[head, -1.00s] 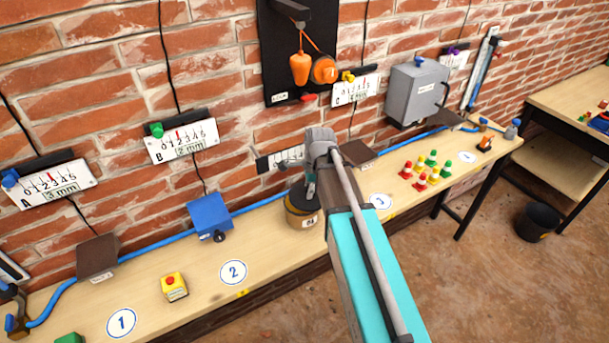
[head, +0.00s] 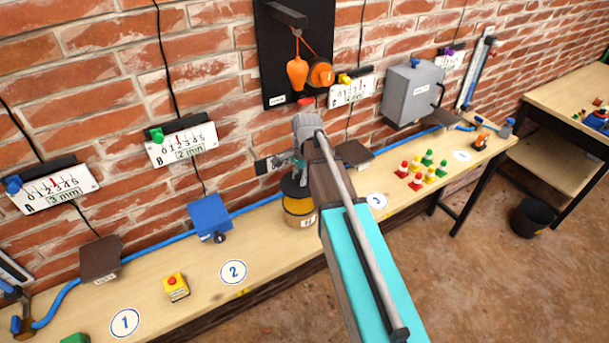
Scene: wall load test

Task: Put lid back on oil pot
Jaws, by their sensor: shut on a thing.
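The oil pot (head: 299,213) is a round tan-yellow container with a small label, standing on the long bench near the wall, right of the blue box. A dark round lid (head: 291,189) shows at the pot's top, just under my gripper (head: 297,172). My gripper points down there and is shut on the lid. My arm hides part of the fingers and the pot's right side. I cannot tell whether the lid touches the rim.
The blue box (head: 209,217) and a yellow box with a red button (head: 176,287) are to the left. Several red, yellow and green pegs (head: 421,171) stand to the right. A brown box (head: 354,153) is behind my arm. Gauges and a black board (head: 283,85) hang on the wall.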

